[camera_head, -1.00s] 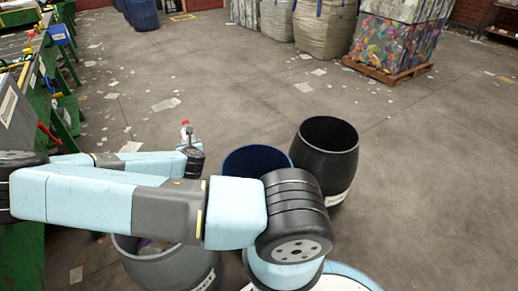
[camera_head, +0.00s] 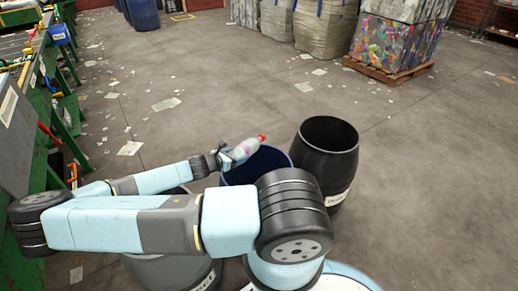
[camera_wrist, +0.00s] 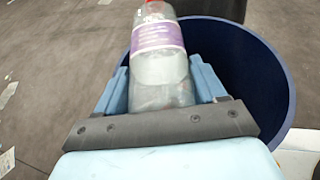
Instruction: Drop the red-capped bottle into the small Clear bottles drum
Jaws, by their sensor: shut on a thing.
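My gripper (camera_head: 226,157) is shut on a clear bottle (camera_head: 244,149) with a red cap and a purple and white label. The bottle lies tilted, its cap pointing right and up, over the left part of the blue drum's mouth.
A black drum (camera_head: 325,165) with a white label stands right of the blue one. A grey drum (camera_head: 170,272) stands at the front left, partly behind my arm. The green belt frame (camera_head: 45,150) runs along the left. Open floor lies beyond.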

